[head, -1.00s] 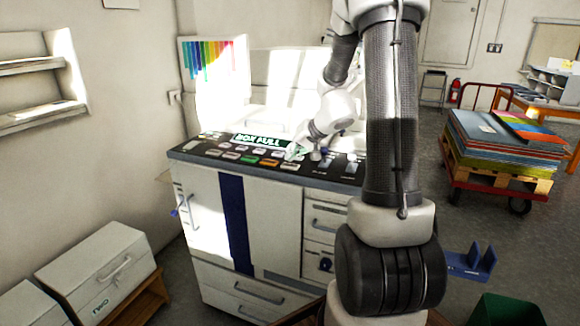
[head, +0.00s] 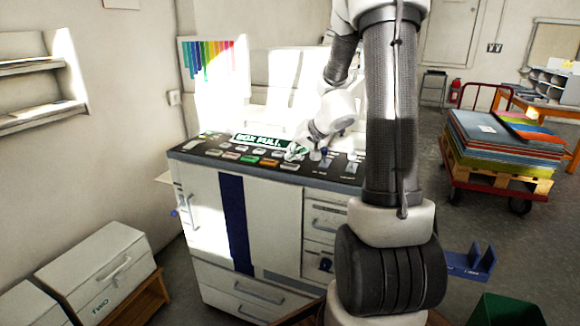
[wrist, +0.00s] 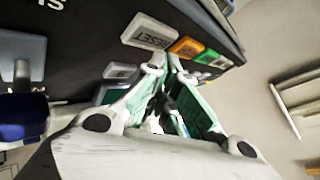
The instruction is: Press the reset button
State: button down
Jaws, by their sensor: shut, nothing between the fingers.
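The reset button (wrist: 150,32) is a pale key with dark lettering, seen upside down in the wrist view. It sits in the dark control panel (head: 215,152) on top of the white machine, and shows in the head view as a pale key (head: 290,167) beside an orange one. My gripper (head: 293,153) is over the panel close to this key. Its green-padded fingers are shut and empty, with the tips (wrist: 163,63) just beside the key's edge in the wrist view. I cannot tell whether they touch it.
An orange key (wrist: 187,47) and a green key (wrist: 211,59) lie beside the reset button. A lit display (head: 258,141) reads "BOX FULL". A dark blue knob (wrist: 22,117) stands near the gripper in the wrist view. A loaded cart (head: 500,175) stands at right.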

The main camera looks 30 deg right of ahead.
aim_at(292, 164)
jog(key=shift+f, duration=0.1)
jog(key=shift+f, duration=0.35)
jog(key=shift+f, duration=0.35)
dwell(0.8)
dwell(0.3)
jog(key=shift+r, duration=0.8)
jog(key=shift+r, duration=2.5)
